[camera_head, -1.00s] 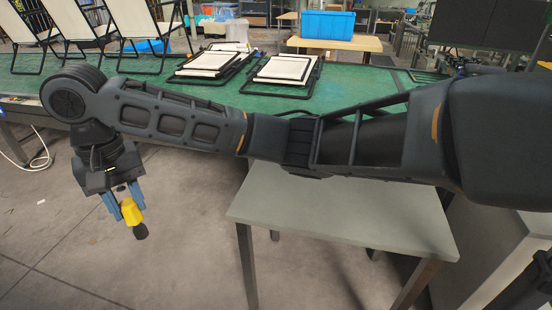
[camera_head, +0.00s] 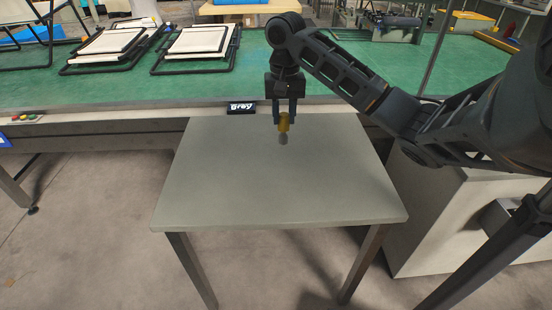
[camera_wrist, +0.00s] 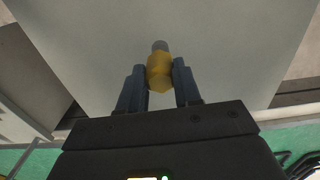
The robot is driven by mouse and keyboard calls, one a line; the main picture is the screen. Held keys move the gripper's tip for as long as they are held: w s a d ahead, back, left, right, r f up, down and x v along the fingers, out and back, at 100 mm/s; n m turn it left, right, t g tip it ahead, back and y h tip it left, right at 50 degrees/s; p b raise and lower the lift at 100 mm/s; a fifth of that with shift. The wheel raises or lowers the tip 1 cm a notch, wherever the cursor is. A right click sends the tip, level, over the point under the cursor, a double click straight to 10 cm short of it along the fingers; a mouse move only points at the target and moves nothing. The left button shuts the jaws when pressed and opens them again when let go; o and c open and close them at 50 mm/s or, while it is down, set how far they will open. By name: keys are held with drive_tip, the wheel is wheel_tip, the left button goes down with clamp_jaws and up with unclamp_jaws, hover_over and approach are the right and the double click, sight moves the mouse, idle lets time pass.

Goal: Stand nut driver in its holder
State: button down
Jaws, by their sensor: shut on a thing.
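My gripper (camera_head: 284,119) is shut on the nut driver (camera_head: 284,127), gripping its yellow part between the two fingers. A grey end points down and away from the jaws. In the head view it hangs in front of the far part of the small grey table; how high above the top it is I cannot tell. The wrist view shows the yellow nut driver (camera_wrist: 160,72) between the fingers, with the pale tabletop behind. I see no holder in either view.
The small grey table (camera_head: 225,190) has a bare top. A pale cabinet (camera_head: 440,210) stands right of the table.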

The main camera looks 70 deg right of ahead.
drive_tip(key=shift+s+d+f, duration=0.25)
drive_tip(key=shift+s, duration=0.1)
drive_tip(key=shift+w+a+f+p, duration=0.15)
drive_tip(key=shift+w+a+f, duration=0.75)
drive_tip(key=shift+w+f, duration=0.85)
drive_tip(key=shift+w+a+f+p, duration=0.1)
drive_tip(key=shift+w+a+f, duration=0.85)
drive_tip(key=shift+w+f, duration=0.8)
drive_tip(key=shift+w+a+f+p, duration=0.15)
drive_tip(key=shift+w+a+f, duration=0.75)
drive_tip(key=shift+w+f, duration=0.8)
drive_tip(key=shift+s+f, duration=0.2)
drive_tip(key=shift+f, duration=0.15)
drive_tip(key=c, duration=0.8)
unclamp_jaws()
